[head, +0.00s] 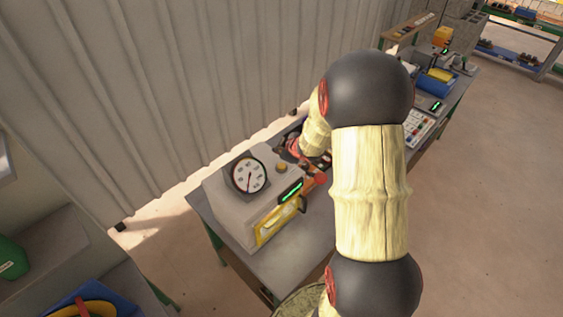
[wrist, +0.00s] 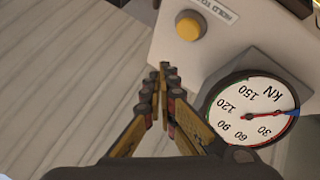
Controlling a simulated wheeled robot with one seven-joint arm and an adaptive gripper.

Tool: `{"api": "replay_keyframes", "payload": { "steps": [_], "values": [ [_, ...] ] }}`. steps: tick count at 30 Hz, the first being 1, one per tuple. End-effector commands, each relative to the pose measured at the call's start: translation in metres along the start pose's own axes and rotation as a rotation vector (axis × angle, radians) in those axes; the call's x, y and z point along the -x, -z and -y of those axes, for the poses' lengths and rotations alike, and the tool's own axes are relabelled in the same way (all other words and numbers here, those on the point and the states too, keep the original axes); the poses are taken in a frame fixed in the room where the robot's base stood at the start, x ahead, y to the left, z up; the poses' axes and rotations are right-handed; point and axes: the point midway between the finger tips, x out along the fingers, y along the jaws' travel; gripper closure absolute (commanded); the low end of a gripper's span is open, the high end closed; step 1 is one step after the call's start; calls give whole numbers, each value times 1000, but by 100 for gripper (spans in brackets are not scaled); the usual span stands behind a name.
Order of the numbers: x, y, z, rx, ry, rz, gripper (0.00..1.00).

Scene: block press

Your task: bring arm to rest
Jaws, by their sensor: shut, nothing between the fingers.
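My arm (head: 370,190) crosses the head view from the bottom to the workbench, with pale yellow links and black joints. Its end, by the grey press box (head: 228,196), is partly hidden behind the arm. In the wrist view my gripper (wrist: 165,68) is shut and empty, its fingertips together. The fingers are in front of the press box (wrist: 225,50), close to its yellow button (wrist: 190,26); I cannot tell whether they touch the box. The round dial gauge (wrist: 255,110) is to their right, marked kN, and also shows in the head view (head: 248,175).
The press stands on a grey bench (head: 270,262) along a corrugated wall (head: 150,90). Farther along the bench are a button panel (head: 419,128) and a blue bin (head: 436,84). Open floor (head: 490,220) is on the right. A shelf with a blue tray (head: 100,300) is at lower left.

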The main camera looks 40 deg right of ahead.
Motion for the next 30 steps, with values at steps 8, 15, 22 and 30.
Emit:
{"api": "replay_keyframes", "payload": {
  "steps": [8, 15, 22, 30],
  "values": [
    [1, 1, -1, 0, 1, 1, 100],
    [1, 1, -1, 0, 1, 0, 100],
    [3, -24, 3, -47, 8, 94, 100],
    [58, -107, 38, -333, 18, 458, 100]
  ]
}}
